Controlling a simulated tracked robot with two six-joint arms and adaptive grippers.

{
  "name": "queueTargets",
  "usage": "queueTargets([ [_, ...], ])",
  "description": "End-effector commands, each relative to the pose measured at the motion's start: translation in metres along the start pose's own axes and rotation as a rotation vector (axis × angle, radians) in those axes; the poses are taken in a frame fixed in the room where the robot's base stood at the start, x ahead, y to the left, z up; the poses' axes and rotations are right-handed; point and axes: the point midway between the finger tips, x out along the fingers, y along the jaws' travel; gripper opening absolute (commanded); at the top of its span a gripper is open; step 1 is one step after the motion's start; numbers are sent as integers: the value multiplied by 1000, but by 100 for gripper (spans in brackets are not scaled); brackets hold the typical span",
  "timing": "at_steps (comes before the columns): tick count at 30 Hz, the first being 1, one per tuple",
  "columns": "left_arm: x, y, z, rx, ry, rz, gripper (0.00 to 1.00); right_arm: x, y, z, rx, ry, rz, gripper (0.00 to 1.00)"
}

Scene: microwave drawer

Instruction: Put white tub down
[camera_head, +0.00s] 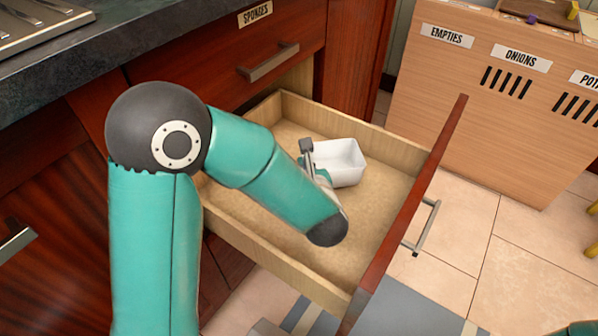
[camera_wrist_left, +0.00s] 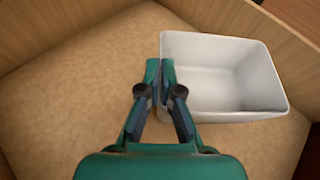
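The white tub (camera_head: 340,161) is upright and empty inside the open wooden drawer (camera_head: 262,245), toward its back right. In the left wrist view the tub (camera_wrist_left: 235,75) is at the upper right. My left gripper (camera_wrist_left: 160,72) has its two fingers close together at the tub's left wall, pinching it at the rim. In the head view my left forearm reaches down into the drawer and mostly hides this gripper. The tub's base is at or very near the drawer floor; I cannot tell whether it touches. My right gripper is not in view.
The drawer floor (camera_wrist_left: 60,90) is bare around the tub. The drawer's red-brown front (camera_head: 425,195) with its handle (camera_head: 428,226) stands at the right. A closed drawer labelled Sponges (camera_head: 220,50) is above. A wooden bin unit (camera_head: 480,100) stands behind on the tiled floor.

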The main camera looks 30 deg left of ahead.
Motion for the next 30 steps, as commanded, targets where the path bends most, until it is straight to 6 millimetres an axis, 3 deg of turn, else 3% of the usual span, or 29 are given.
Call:
queueTargets([
  [1, 5, 1, -12, 3, 3, 2, 0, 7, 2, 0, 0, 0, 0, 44],
  [4, 8, 2, -20, 2, 1, 2, 0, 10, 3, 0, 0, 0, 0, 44],
  [17, 10, 2, -24, -1, 0, 1, 0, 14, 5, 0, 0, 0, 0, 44],
  [22, 9, 2, -22, 0, 0, 1, 30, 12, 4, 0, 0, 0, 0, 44],
  [30, 9, 2, -22, 0, 0, 1, 31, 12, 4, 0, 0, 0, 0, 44],
])
